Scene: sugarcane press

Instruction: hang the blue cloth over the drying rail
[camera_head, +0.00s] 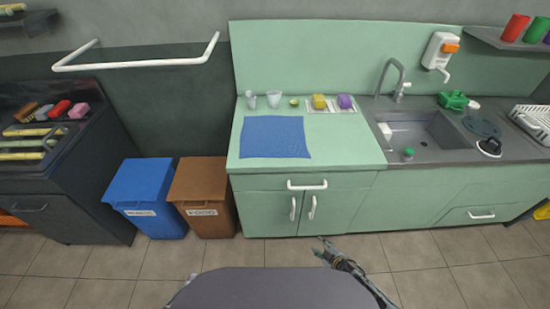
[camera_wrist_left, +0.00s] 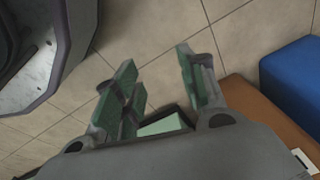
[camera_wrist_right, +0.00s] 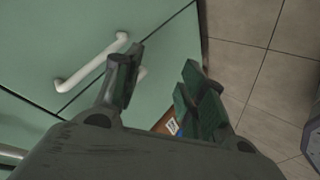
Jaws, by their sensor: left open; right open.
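The blue cloth (camera_head: 275,137) lies flat on the left part of the green counter. The white drying rail (camera_head: 140,63) is fixed to the wall at the upper left, above the bins. My right gripper (camera_head: 324,248) is open and empty, low in front of the green cabinet and well below the cloth. In the right wrist view its fingers (camera_wrist_right: 160,85) are apart, near a white cabinet handle. My left gripper is not in the head view. In the left wrist view it (camera_wrist_left: 155,85) is open and empty above the floor tiles.
A blue bin (camera_head: 148,197) and a brown bin (camera_head: 203,196) stand left of the cabinet, under the rail. The sink (camera_head: 420,132) is to the right. Floor in front is clear.

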